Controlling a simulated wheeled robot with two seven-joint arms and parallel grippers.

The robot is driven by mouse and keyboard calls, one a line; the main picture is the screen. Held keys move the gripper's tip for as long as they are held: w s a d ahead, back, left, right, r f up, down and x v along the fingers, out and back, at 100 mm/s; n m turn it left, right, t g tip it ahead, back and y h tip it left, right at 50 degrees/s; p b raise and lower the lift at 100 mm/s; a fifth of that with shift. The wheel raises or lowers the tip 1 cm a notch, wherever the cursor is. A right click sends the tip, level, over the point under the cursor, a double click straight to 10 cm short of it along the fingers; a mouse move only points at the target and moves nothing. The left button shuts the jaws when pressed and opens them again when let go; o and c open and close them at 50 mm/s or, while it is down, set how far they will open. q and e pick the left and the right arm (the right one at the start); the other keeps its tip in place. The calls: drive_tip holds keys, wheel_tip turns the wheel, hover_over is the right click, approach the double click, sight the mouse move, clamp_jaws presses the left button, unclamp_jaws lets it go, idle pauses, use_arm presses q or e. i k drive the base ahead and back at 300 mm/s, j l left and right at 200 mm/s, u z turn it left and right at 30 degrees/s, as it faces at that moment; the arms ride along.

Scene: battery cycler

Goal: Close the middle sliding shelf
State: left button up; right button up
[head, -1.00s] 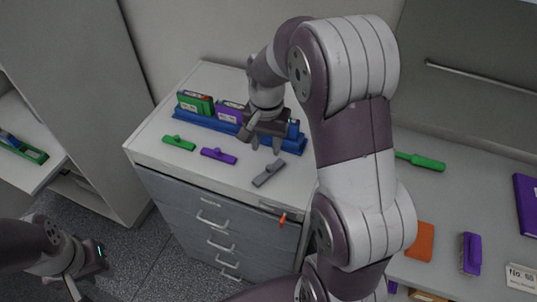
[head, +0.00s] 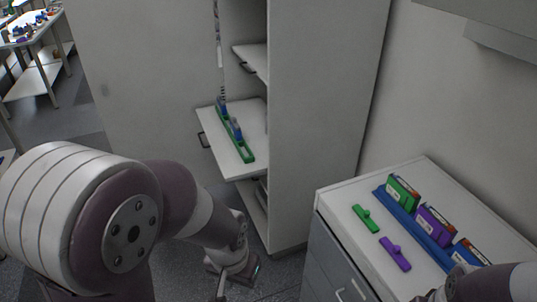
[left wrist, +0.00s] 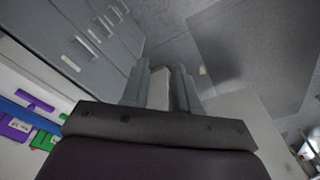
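The middle sliding shelf (head: 218,150) is a white board pulled out of the tall white cabinet, with a dark handle (head: 203,140) on its front edge. It carries a long green holder (head: 246,155) with blue pieces in it. My left gripper (head: 222,290) is low over the floor, below and in front of the shelf, not touching it.
A grey drawer unit (head: 332,268) stands right of the cabinet. On its top are a blue rack (head: 412,232) with boxed cells, a green piece (head: 365,219) and a purple piece (head: 395,254). Another fixed-looking shelf (head: 252,60) is above.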

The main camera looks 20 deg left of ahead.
sight(247, 159)
drive_tip(key=i+j, duration=0.4)
drive_tip(key=i+j+z, duration=0.1)
drive_tip(key=i+j, duration=0.25)
drive_tip(key=i+j+z, duration=0.1)
drive_tip(key=i+j, duration=0.3)
drive_tip(key=j, duration=0.2)
drive_tip(key=i+j, duration=0.35)
drive_tip(key=i+j+z, duration=0.1)
drive_tip(key=i+j, duration=0.25)
drive_tip(key=j, duration=0.25)
